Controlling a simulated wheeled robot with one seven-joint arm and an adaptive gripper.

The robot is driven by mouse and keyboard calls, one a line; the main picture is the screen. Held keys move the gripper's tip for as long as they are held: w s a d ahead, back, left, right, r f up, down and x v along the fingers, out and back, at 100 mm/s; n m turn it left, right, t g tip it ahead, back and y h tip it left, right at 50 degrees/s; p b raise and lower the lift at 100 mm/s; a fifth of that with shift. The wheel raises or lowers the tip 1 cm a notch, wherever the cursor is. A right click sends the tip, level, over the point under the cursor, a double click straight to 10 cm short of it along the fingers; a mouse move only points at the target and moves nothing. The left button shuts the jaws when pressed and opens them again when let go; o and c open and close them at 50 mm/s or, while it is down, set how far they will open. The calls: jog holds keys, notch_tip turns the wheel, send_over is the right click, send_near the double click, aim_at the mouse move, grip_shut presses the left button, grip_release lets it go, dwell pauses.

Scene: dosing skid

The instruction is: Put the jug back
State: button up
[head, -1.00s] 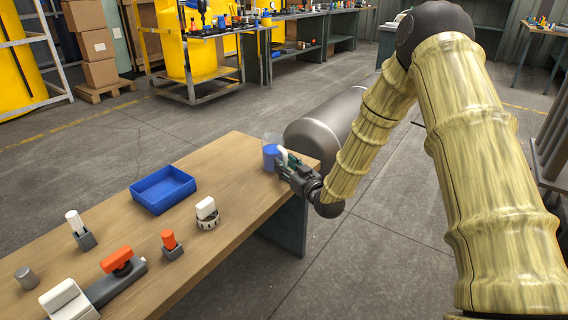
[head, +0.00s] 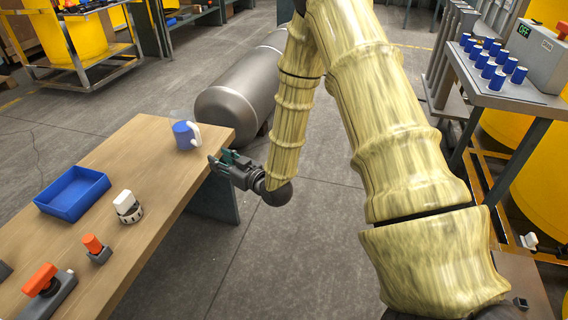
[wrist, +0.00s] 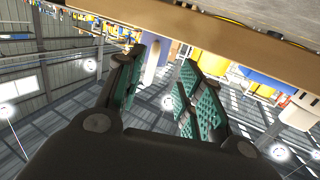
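The jug (head: 182,136), clear with blue in its lower part and a white handle, stands upright on the wooden bench (head: 150,147) near its far right end. Its handle points right, toward my gripper. My gripper (head: 222,161) is just off the bench's right edge, a little nearer to me than the jug, with a gap between them. In the wrist view my gripper (wrist: 160,88) has its green-padded fingers spread apart with nothing held. A white and blue shape (wrist: 152,62) shows beyond the fingers; I cannot tell whether it is the jug.
On the bench are a blue tray (head: 72,193), a white-topped round fitting (head: 127,207), an orange-topped piece (head: 94,246) and an orange-handled valve (head: 43,282). A grey tank (head: 240,95) lies behind the bench.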

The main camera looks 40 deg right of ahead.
jog(key=s+a+f+m+g+h, duration=0.3)
jog(key=s+f+g, duration=0.6)
jog(key=s+f, duration=1.2)
jog(key=s+a+f+g, duration=0.1)
jog(key=s+f+g, duration=0.2)
jog(key=s, duration=0.9)
jog(key=s+a+f+g+h, duration=0.1)
jog(key=s+f+g, duration=0.3)
jog(key=s+f, duration=0.3)
jog(key=s, duration=0.5)
jog(key=shift+s+f+g, duration=0.15)
jog(key=shift+s+g, duration=0.15)
